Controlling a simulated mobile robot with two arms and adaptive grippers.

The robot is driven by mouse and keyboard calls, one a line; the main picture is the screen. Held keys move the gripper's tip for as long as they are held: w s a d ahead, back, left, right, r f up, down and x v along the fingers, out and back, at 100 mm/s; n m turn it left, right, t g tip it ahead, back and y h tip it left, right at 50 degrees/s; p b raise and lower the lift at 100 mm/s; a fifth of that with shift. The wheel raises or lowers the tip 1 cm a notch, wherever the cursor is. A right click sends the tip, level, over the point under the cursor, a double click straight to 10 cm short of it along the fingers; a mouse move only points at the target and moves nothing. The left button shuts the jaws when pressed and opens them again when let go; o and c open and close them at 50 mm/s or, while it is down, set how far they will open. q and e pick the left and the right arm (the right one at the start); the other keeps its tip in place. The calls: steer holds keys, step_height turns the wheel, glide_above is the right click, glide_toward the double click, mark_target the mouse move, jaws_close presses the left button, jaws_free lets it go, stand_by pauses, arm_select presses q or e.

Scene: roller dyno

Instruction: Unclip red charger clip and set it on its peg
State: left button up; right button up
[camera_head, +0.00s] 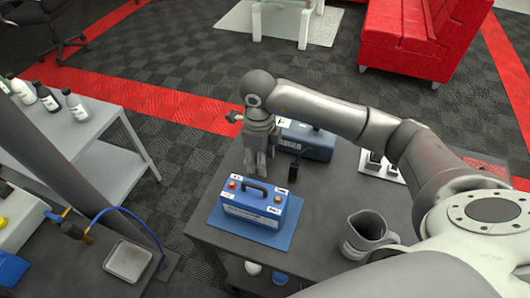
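A blue battery (250,207) with a black handle sits on a blue mat (283,237) on the dark table. It has a red terminal (232,184) on its left and another terminal at its right end. A blue-grey charger box (308,143) stands behind it. A small dark upright object (293,170) stands between them; I cannot tell whether it is a clip or a peg. My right gripper (257,171) points down just behind the battery; its finger gap is unclear. I cannot make out the red clip. My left gripper is out of view.
A grey jug (365,236) stands at the table's front right. A white holder (380,165) with dark items is at the back right. Bare tabletop (325,205) lies between battery and jug. Bottles (75,105) stand on a side table at left.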

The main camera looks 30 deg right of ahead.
step_height(320, 180, up, 12)
stand_by(0.6)
steer(key=shift+d, duration=0.1)
stand_by(0.4)
